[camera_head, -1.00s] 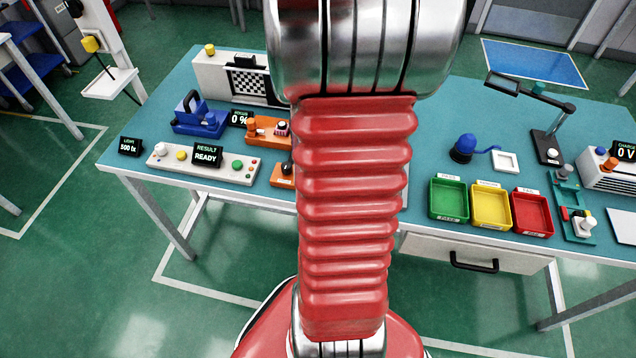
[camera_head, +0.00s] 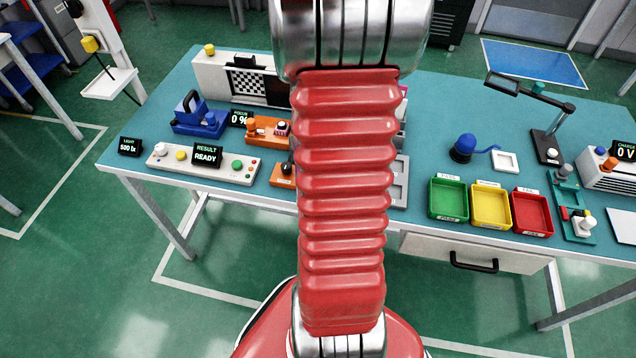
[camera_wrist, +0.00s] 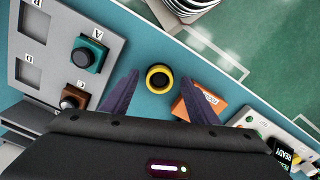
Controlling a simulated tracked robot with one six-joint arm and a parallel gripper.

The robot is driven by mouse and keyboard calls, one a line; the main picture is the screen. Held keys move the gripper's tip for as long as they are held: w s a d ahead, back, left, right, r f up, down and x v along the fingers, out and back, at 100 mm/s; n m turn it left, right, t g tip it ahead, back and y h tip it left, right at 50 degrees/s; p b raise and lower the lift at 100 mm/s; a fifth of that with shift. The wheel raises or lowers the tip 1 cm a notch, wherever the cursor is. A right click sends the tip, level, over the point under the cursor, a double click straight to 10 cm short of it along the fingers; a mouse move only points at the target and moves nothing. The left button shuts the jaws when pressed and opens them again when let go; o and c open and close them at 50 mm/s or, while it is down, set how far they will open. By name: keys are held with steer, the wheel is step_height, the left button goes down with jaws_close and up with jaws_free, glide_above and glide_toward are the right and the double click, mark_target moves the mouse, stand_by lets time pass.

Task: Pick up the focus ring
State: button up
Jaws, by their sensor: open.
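A round yellow ring with a dark centre, which looks like the focus ring (camera_wrist: 159,79), lies on the blue-green bench top in the wrist view. My gripper (camera_wrist: 165,83) is open, with one dark finger on each side of the ring in the picture. Nothing is held, and I cannot tell how far the fingertips are above the bench. In the head view my red arm hides the ring and the gripper.
A grey lettered tray (camera_wrist: 57,48) with a teal-based part (camera_wrist: 88,54) and an orange-brown part (camera_wrist: 74,98) lies left in the wrist view. An orange block (camera_wrist: 185,109) sits close by the right finger. Green, yellow and red bins (camera_head: 532,231) stand at right in the head view.

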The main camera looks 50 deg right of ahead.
steer(key=shift+c, duration=0.5)
steer(key=c, duration=1)
steer(key=shift+r, duration=0.1)
step_height(320, 180, up, 10)
steer(key=shift+f, duration=0.1)
stand_by(0.6)
